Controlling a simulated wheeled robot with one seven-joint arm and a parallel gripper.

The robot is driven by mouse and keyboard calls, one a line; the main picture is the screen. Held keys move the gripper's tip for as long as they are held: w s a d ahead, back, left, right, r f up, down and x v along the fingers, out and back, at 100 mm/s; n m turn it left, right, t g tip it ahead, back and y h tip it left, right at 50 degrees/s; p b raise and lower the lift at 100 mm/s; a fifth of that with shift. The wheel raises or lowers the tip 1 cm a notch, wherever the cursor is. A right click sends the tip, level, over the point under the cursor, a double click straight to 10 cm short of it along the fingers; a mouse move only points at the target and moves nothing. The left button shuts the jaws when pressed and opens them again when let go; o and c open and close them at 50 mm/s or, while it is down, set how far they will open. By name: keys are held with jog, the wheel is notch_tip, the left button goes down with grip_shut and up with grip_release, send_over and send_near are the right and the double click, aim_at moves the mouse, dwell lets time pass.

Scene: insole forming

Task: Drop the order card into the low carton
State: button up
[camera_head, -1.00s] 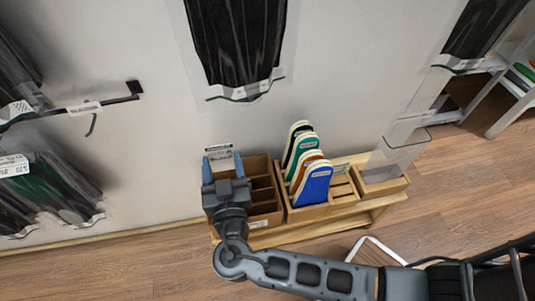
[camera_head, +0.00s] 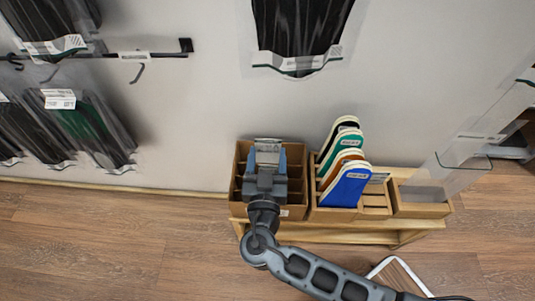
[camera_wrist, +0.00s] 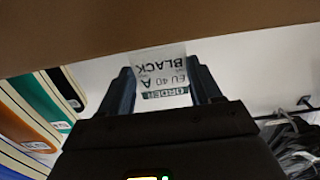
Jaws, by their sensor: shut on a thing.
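The order card (camera_wrist: 160,75) is a small white card with a teal band and the words ORDER, EU 40 A and BLACK, upside down in the wrist view. My gripper (camera_wrist: 162,88) is shut on it; the card's far end meets the edge of a brown surface there. In the head view, my gripper (camera_head: 266,160) and the card (camera_head: 268,142) are over a brown divided carton (camera_head: 297,200) at the left end of the bench. My gripper hides its middle. A lower open box (camera_head: 420,210) stands at the right end; which one is the low carton is unclear.
A wooden rack (camera_head: 336,214) beside the divided carton holds several upright insoles, with a blue one (camera_head: 346,185) in front. They stand close to the right of my gripper. A clear sheet (camera_head: 462,155) rises near the right box. Bagged goods hang on the wall.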

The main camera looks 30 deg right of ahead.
jog(key=o, duration=1.1)
jog(key=shift+c, duration=0.2)
jog(key=v, duration=0.7)
jog(key=shift+s+a, duration=0.25)
jog(key=shift+s, duration=0.05)
jog(key=shift+s, duration=0.1)
